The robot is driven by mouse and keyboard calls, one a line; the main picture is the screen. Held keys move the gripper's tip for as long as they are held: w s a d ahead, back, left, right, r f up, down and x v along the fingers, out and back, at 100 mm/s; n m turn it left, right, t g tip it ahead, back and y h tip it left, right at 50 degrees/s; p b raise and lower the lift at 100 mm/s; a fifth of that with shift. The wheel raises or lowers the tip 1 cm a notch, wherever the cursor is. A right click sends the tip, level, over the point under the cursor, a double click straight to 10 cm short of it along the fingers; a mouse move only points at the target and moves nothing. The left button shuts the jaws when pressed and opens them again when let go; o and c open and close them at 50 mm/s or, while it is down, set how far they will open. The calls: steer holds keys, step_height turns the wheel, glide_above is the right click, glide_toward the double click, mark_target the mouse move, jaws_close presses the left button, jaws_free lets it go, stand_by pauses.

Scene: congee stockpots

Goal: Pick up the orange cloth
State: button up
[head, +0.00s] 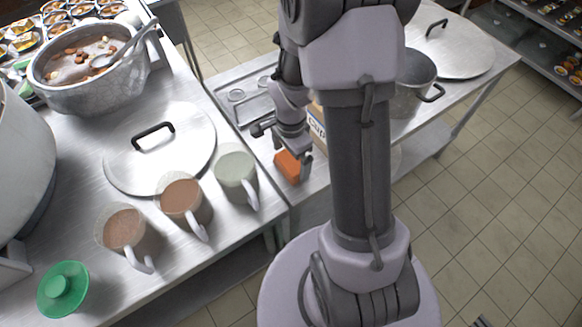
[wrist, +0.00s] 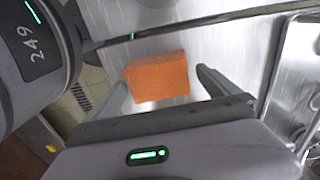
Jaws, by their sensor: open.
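The orange cloth (wrist: 157,76) is a folded rectangular block lying on a steel table, seen in the wrist view between and ahead of my open fingers. In the head view the orange cloth (head: 288,166) sits near the front edge of the lower steel table, partly hidden by my gripper. My gripper (head: 298,160) is just above and beside it, pointing down. In the wrist view my gripper (wrist: 165,90) is open, with one finger on each side of the cloth and nothing held. I cannot tell the exact height above the cloth.
A box (head: 317,125) and a pot (head: 412,85) stand close to my arm. A steel tray (head: 262,106) lies beyond the cloth.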

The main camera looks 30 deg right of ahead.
mark_target(291, 160)
step_height(291, 160, down, 2)
steer(key=shift+d+r, duration=0.1)
steer(key=shift+r, duration=0.05)
steer(key=c, duration=1.2)
step_height(291, 160, up, 10)
steer(key=p, duration=0.4)
